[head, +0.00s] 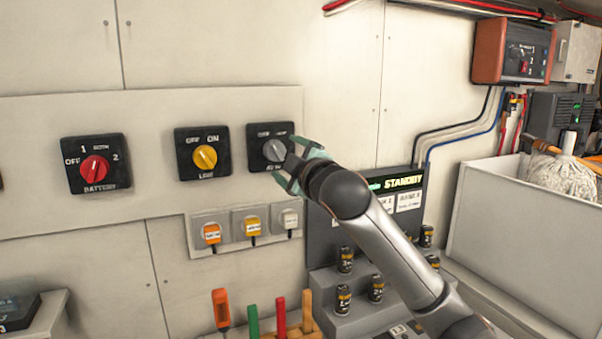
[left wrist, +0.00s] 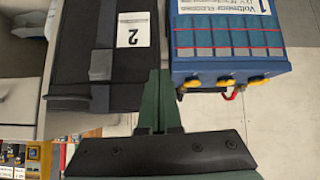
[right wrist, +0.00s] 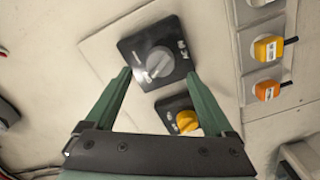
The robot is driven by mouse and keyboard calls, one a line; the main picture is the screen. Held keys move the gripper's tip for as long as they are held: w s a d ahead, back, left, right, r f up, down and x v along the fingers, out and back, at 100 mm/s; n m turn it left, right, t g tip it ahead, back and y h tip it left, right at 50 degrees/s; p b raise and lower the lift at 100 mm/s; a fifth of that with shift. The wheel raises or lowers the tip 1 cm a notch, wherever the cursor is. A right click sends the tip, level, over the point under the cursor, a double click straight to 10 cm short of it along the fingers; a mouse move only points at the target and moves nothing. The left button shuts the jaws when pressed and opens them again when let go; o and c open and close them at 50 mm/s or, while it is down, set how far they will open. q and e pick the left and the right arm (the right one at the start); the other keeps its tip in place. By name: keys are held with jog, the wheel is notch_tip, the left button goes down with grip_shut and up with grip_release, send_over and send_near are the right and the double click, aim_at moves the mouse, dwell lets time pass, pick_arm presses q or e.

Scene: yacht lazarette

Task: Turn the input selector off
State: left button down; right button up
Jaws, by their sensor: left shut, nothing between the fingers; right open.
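A black square switch with a grey knob (head: 275,150) is the rightmost of three rotary switches on the wall panel; its label is partly hidden, so I cannot confirm it is the input selector. In the right wrist view the grey knob (right wrist: 159,62) lies between and beyond the fingertips. My right gripper (head: 292,168) is open and close to this switch, its fingers (right wrist: 158,75) to either side of the knob; contact is not clear. My left gripper (left wrist: 158,75) is shut and empty, seen only in its wrist view, away from the panel.
A yellow-knob switch (head: 205,157) and a red-knob BATTERY switch (head: 95,168) are to the left. Plug sockets (head: 251,222) sit below. A STANDBY display (head: 403,183) is right, partly behind my arm. A black case (left wrist: 110,50) and blue box (left wrist: 225,70) are near my left gripper.

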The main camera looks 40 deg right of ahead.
jog(key=b+v, duration=0.1)
jog(key=v, duration=0.6)
jog(key=shift+s, duration=0.15)
dwell(0.3)
